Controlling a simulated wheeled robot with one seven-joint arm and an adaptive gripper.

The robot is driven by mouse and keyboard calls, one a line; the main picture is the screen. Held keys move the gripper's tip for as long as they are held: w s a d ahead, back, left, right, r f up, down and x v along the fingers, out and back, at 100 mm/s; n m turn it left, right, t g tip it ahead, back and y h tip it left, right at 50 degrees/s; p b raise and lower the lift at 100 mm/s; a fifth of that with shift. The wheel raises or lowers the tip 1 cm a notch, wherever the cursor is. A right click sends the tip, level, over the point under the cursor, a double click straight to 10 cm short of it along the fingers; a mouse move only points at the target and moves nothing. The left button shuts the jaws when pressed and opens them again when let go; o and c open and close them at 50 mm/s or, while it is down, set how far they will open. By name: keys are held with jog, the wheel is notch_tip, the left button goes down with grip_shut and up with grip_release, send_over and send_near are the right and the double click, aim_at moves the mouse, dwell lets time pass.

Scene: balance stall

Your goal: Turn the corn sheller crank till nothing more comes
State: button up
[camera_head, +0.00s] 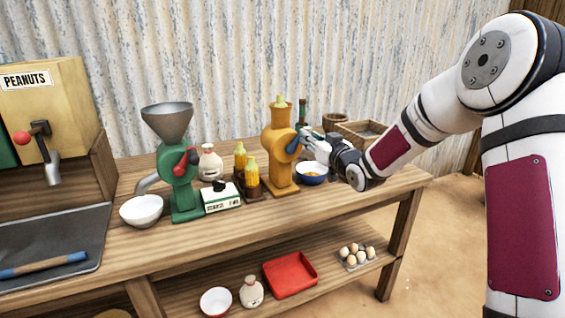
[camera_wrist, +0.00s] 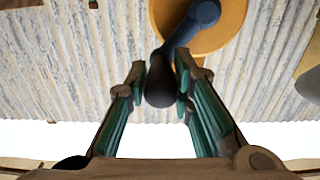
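The orange corn sheller (camera_head: 281,155) stands upright on the wooden table, with a yellow cob tip (camera_head: 281,101) showing at its top. Its blue crank (camera_head: 292,147) is on the side towards my arm. My gripper (camera_head: 304,135) is at the crank's outer end. In the wrist view, the dark crank grip (camera_wrist: 160,86) lies between my fingers (camera_wrist: 161,72), which appear to touch it on both sides.
Corn cobs (camera_head: 252,172) stand in a dark holder left of the sheller. A scale (camera_head: 221,198), a green grinder (camera_head: 183,185) and a white bowl (camera_head: 141,211) are further left. A wooden crate (camera_head: 365,133) and a green bottle (camera_head: 302,108) are behind. The table's front strip is bare.

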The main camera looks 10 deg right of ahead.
jog(key=o, duration=0.4)
jog(key=p+v, duration=0.2)
jog(key=v, duration=0.6)
jog(key=shift+a+r, duration=0.1)
dwell(0.4)
